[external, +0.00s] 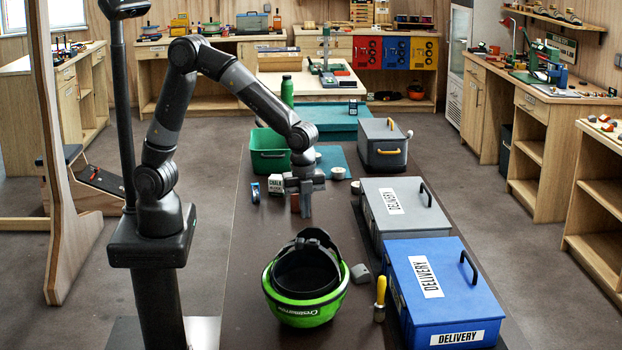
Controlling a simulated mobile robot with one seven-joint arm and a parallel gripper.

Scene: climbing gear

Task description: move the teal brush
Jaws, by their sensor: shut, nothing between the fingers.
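A small teal-blue item (255,192) stands near the left edge of the dark table (245,265). It may be the teal brush, but it is too small to be sure. My gripper (306,211) is shut and empty, pointing down low over the table, to the right of that item.
An upturned green helmet (305,290) and a yellow-handled tool (380,292) are at the front. Grey (405,222) and blue (450,300) delivery boxes line the right side. A green bin (268,160) stands behind my gripper. The table's left strip is clear.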

